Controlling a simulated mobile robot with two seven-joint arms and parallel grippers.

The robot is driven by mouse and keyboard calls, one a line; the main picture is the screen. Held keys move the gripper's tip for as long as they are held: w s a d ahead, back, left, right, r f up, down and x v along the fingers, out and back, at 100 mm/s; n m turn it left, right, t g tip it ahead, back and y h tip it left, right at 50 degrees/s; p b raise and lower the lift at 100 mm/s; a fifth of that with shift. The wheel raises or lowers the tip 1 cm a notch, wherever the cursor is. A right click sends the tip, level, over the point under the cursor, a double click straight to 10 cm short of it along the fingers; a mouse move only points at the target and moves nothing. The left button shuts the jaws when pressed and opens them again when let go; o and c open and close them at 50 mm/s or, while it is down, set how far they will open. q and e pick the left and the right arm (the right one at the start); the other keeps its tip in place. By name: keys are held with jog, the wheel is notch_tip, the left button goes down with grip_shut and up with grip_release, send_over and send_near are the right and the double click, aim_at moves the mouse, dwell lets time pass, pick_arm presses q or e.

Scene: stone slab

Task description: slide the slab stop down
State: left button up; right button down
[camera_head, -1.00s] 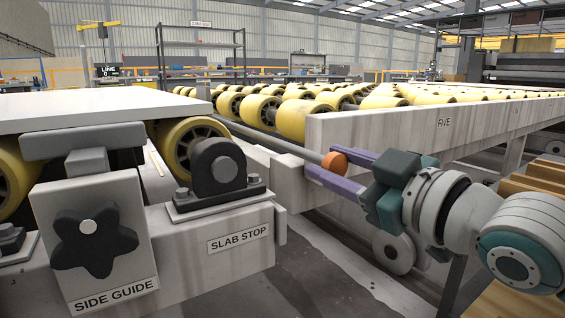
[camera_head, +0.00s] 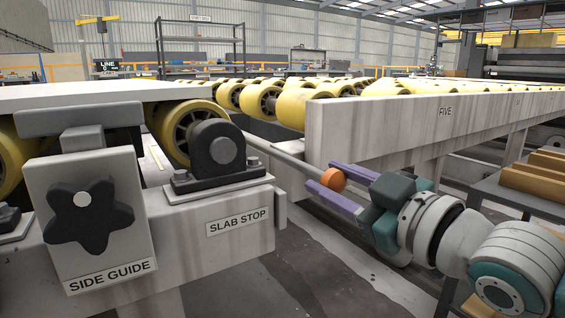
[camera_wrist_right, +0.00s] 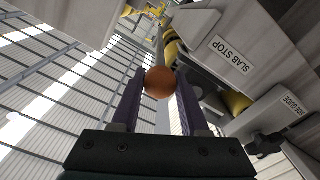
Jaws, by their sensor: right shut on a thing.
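The slab stop is a grey rod (camera_head: 280,158) with an orange ball knob (camera_head: 333,180) at its end, sticking out to the right from behind the bearing block. Its label plate "SLAB STOP" (camera_head: 238,221) is on the frame below; the label also shows in the right wrist view (camera_wrist_right: 232,54). My right gripper (camera_head: 331,190) is shut on the orange knob, with one purple finger on each side. In the right wrist view the knob (camera_wrist_right: 159,82) sits between the two fingertips. My left gripper is not in view.
A pale slab (camera_head: 100,95) lies on yellow rollers at the left. The side guide with its black star knob (camera_head: 90,222) stands at the front left. A long beam marked "FIVE" (camera_head: 420,125) runs behind my gripper. Open floor (camera_head: 335,270) lies below the rod.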

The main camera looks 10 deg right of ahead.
jog(key=shift+f, duration=0.55)
jog(key=c, duration=0.8)
grip_release()
jog(key=shift+f, duration=0.1)
jog(key=o, duration=0.4)
jog(key=shift+r, duration=0.2)
jog(key=shift+s, duration=0.1)
